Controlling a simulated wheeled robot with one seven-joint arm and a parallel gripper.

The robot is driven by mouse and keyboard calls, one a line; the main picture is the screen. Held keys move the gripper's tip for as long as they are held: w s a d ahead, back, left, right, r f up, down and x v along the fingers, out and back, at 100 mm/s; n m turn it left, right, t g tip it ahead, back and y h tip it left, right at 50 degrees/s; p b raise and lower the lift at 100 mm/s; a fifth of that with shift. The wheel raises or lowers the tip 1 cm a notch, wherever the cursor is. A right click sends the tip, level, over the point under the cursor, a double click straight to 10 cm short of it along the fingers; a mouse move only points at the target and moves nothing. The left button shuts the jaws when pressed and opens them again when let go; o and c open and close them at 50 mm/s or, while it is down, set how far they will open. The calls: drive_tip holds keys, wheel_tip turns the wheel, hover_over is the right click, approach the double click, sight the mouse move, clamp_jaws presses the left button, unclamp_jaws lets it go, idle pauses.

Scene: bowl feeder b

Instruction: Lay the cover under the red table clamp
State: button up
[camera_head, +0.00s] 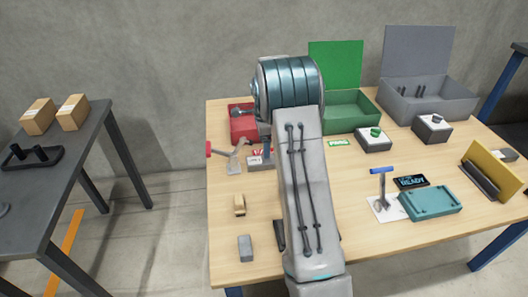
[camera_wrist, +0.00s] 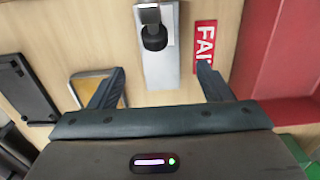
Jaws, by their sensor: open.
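The red table clamp has a red handle (camera_head: 209,149) and a light metal body (camera_head: 234,167), at the left of the table in the head view. In the wrist view, a grey plate (camera_wrist: 160,68) carries a dark round tip (camera_wrist: 155,38), which looks like part of this clamp. A teal flat piece (camera_head: 430,203), which appears to be the cover, lies at the right beside a blue-handled clamp (camera_head: 382,185). My gripper (camera_wrist: 160,85) is open and empty, with the plate beyond its fingers. My arm hides it in the head view.
A red FAIL label (camera_wrist: 205,45) lies beside the plate, near a red bin (camera_head: 243,122). A green bin (camera_head: 350,110) and a grey bin (camera_head: 430,100) stand at the back. Small blocks (camera_head: 239,204) lie front left. A yellow panel (camera_head: 490,165) stands far right.

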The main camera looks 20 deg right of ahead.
drive_tip(key=s+a+r+n, duration=0.4)
drive_tip(key=s+r+n, duration=0.1)
drive_tip(key=s+r, duration=0.2)
drive_tip(key=s+a+r+n, duration=0.3)
drive_tip(key=s+r+n, duration=0.1)
drive_tip(key=s+r, duration=0.3)
drive_tip(key=s+a+f+n, duration=0.1)
drive_tip(key=s+a+n, duration=0.1)
drive_tip(key=s+n, duration=0.3)
drive_tip(key=s+a+n+t, duration=0.1)
drive_tip(key=s+a+n, duration=0.2)
drive_tip(key=s, duration=1.1)
drive_tip(key=n, duration=0.3)
drive_tip(key=shift+s+a+f+t+p, duration=0.15)
drive_tip(key=shift+a+f+t+p, duration=0.1)
drive_tip(key=shift+f+t+p, duration=0.1)
